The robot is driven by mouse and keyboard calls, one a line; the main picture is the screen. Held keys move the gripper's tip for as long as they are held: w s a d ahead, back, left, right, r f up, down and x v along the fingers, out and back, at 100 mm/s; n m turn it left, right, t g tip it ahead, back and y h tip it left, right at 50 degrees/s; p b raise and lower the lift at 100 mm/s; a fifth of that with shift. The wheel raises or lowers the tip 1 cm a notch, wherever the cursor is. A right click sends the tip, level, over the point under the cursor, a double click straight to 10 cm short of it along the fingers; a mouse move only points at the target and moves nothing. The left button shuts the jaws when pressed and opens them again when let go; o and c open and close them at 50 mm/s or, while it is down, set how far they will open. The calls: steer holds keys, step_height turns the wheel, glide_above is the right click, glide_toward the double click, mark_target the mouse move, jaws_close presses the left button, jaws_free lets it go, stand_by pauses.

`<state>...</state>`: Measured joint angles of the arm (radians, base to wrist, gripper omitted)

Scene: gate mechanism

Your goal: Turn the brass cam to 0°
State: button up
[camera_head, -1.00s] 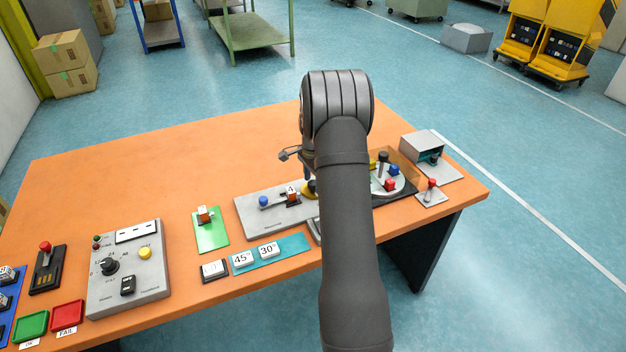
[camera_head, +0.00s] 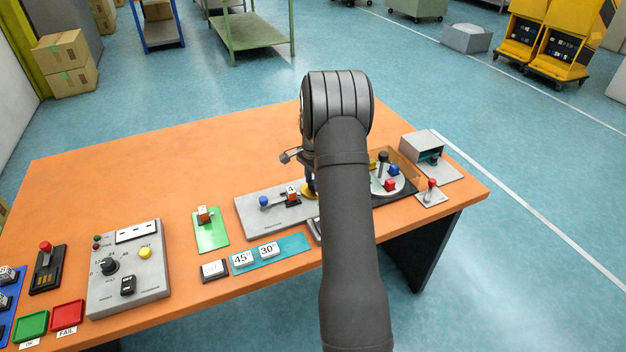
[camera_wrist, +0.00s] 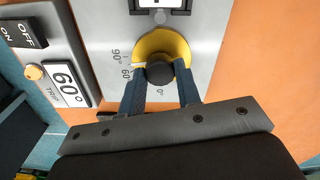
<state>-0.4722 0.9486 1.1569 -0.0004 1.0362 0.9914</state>
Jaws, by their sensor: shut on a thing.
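The brass cam (camera_wrist: 176,42) is a yellow disc with a black knob (camera_wrist: 159,73) on a grey plate. Its white mark points left, close to the 60 on the printed scale; the 0 is below the knob. My gripper (camera_wrist: 160,80) has its two blue-grey fingers on either side of the knob, shut on it.
A round dial with colored blocks (camera_head: 389,183) lies right of my arm.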

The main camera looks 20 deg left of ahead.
steer(key=n, duration=0.8)
steer(key=shift+n, duration=0.4)
steer(key=n, duration=0.4)
steer(key=shift+n, duration=1.9)
steer(key=o, duration=1)
steer(key=shift+c, duration=0.2)
